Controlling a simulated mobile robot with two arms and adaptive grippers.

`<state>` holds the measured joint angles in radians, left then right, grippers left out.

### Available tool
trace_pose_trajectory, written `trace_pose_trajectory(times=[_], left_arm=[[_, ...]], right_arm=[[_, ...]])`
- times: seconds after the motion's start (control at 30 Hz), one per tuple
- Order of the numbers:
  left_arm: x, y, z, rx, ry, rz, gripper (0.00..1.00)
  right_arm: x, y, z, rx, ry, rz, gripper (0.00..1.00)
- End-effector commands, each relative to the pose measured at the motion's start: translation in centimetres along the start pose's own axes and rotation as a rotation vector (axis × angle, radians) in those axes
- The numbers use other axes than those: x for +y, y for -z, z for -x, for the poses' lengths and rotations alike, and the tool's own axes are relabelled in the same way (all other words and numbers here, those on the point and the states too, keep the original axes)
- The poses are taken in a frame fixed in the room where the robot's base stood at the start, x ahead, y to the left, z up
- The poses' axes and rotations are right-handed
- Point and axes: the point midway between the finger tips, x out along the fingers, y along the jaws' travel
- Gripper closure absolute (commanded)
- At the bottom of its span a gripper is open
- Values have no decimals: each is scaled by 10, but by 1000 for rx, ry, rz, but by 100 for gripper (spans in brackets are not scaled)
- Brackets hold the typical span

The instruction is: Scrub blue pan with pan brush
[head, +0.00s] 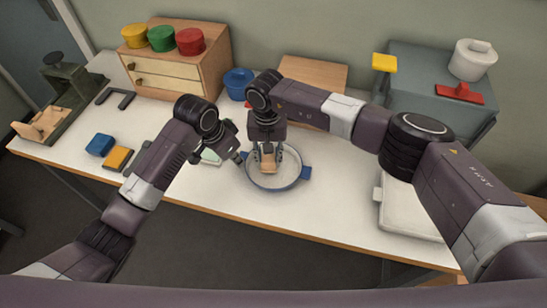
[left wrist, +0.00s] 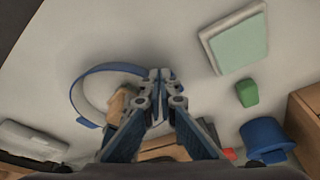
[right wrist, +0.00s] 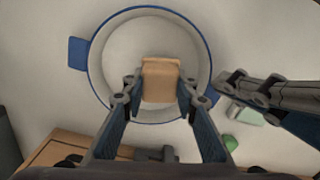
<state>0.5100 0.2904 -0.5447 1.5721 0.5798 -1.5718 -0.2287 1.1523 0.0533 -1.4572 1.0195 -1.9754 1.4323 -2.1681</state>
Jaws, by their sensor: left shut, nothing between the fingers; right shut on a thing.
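The blue pan (head: 288,180) is a round, shallow, light-bottomed pan with a blue rim and two blue side tabs, on the table. It fills the upper middle of the right wrist view (right wrist: 120,45). My right gripper (head: 267,158) is over the pan, shut on the wooden block of the pan brush (right wrist: 160,80). The brush is inside the pan's outline; its bristles are hidden, so I cannot tell whether they touch the bottom. My left gripper (head: 240,158) is shut and empty beside the pan's left edge; its closed fingertips show in the left wrist view (left wrist: 159,75).
A pale green pad (left wrist: 238,42), a green block (left wrist: 246,94) and a blue pot (head: 238,83) lie near the pan. A wooden drawer box (head: 180,75) stands behind left, a grey box (head: 430,75) behind right. A white tray (head: 408,215) lies right of the pan.

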Motion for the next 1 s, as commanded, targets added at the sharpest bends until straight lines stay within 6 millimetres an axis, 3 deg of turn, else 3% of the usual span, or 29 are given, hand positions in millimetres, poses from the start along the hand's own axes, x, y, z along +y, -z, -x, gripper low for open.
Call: trace_pose_trajectory(times=[0.13, 0.37, 0.8, 1.0], left_arm=[[0, 0, 0, 0, 0, 0, 100], [0, 0, 0, 0, 0, 0, 100], [0, 0, 0, 0, 0, 0, 100], [0, 0, 0, 0, 0, 0, 100]], right_arm=[[-14, 2, -1, -2, 3, 3, 92], [-18, 5, 3, 2, 4, 2, 92], [13, -3, 2, 3, 5, 1, 92], [17, -4, 1, 3, 4, 1, 92]])
